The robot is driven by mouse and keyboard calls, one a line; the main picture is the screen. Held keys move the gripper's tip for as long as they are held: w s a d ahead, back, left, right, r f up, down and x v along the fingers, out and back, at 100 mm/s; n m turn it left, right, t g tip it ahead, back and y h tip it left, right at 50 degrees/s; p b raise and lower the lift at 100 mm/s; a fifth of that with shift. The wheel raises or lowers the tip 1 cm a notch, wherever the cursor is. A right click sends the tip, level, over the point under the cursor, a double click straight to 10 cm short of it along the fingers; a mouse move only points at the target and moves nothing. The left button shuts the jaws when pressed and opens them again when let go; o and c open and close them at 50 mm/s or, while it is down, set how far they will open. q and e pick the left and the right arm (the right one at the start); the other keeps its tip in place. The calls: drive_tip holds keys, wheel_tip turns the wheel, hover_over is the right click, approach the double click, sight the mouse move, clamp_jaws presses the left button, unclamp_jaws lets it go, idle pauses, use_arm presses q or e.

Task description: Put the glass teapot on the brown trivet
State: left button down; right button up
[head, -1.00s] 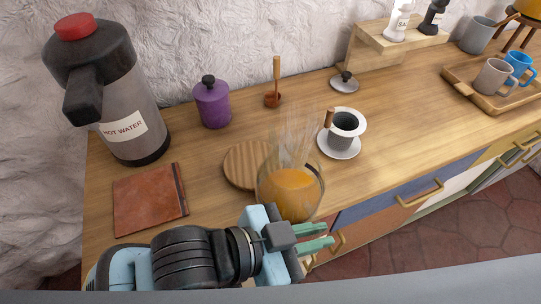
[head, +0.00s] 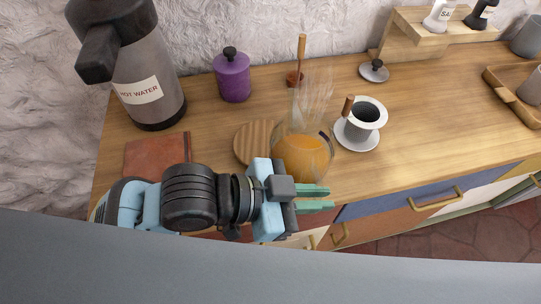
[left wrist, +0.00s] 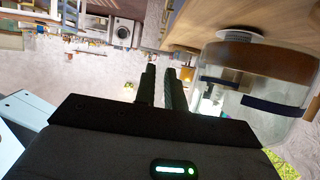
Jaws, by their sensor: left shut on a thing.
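The glass teapot (head: 302,155), round and clear with orange liquid, shows near the counter's front edge; I cannot tell whether it touches the counter. It also fills the right of the left wrist view (left wrist: 262,85). My left gripper (head: 318,198) is shut on it, though the handle and grip are not clear; its fingers show beside the teapot in the wrist view (left wrist: 165,85). A round, striped brown wooden trivet (head: 249,143) lies just left of the teapot, partly hidden behind it. A flat reddish-brown square (head: 155,151) lies further left, partly covered by my arm. My right gripper is out of view.
A white cup-like dripper (head: 364,120) on a saucer stands close right of the teapot. Behind are a purple canister (head: 232,78), an upright wooden-handled tool (head: 300,62) and a dark-knobbed lid (head: 374,71). A hot-water flask (head: 150,75) stands at left. Bare counter lies right of the saucer.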

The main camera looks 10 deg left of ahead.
sight(274, 155)
use_arm(q)
drive_tip(key=w+a, duration=0.4)
drive_tip(key=w, duration=0.1)
drive_tip(key=w+a, duration=0.2)
drive_tip(key=shift+w+a+f+b, duration=0.2)
drive_tip(key=shift+a+f+b, duration=0.15)
drive_tip(key=shift+a+b, duration=0.05)
drive_tip(key=shift+w+a, duration=0.2)
drive_tip(key=shift+w, duration=0.05)
drive_tip(key=f, duration=0.3)
drive_tip(key=shift+w+a, duration=0.2)
drive_tip(key=shift+a, duration=0.05)
drive_tip(key=shift+f, duration=0.3)
drive_tip(key=shift+f, duration=0.15)
drive_tip(key=c, duration=1.5)
unclamp_jaws()
